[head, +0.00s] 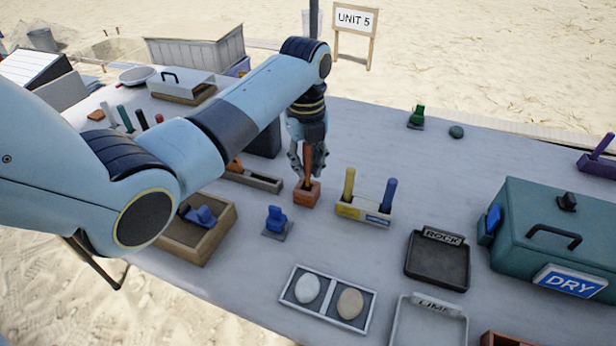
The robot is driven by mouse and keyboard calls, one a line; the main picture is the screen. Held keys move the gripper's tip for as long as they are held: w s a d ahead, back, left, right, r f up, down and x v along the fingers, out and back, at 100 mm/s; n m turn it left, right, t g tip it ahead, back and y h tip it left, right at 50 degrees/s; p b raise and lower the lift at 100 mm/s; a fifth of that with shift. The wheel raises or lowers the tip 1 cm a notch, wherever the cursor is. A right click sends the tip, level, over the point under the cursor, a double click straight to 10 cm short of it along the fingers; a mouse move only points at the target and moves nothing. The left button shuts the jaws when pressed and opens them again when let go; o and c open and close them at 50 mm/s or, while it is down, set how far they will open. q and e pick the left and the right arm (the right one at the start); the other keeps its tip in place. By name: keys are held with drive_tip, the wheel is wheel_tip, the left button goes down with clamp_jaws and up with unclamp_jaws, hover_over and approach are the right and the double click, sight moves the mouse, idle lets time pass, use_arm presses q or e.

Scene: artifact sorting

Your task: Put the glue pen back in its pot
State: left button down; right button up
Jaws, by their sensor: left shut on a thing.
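My left gripper (308,168) points down over the middle of the table, shut on an orange-brown pen (308,160), which I take to be the glue pen. The pen is upright between the fingers. Its lower end meets a small square orange-brown pot (307,194) directly below. I cannot tell how deep the pen sits in the pot, as the fingers hide part of it. My right gripper is not in view.
A rack with a yellow and a blue pen (364,209) stands just right of the pot. A small blue item (277,220) stands in front. A black ROCK tray (438,261), a teal DRY box (560,235) and a two-stone tray (328,299) lie further right and nearer.

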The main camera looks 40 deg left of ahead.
sight(306, 169)
use_arm(q)
wheel_tip(306, 169, down, 3)
drive_tip(key=shift+f, duration=0.15)
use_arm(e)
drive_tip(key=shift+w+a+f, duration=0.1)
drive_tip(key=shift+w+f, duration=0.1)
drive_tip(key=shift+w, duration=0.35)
use_arm(q)
drive_tip(key=shift+s+f, duration=0.1)
drive_tip(key=shift+f, duration=0.05)
drive_tip(key=c, duration=1.3)
unclamp_jaws()
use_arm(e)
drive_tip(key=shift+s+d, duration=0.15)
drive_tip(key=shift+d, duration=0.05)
use_arm(q)
wheel_tip(306, 169, up, 12)
drive_tip(key=shift+r+p, duration=0.2)
drive_tip(key=shift+p, duration=0.25)
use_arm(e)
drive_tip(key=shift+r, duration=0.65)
use_arm(q)
drive_tip(key=shift+s+f, duration=0.1)
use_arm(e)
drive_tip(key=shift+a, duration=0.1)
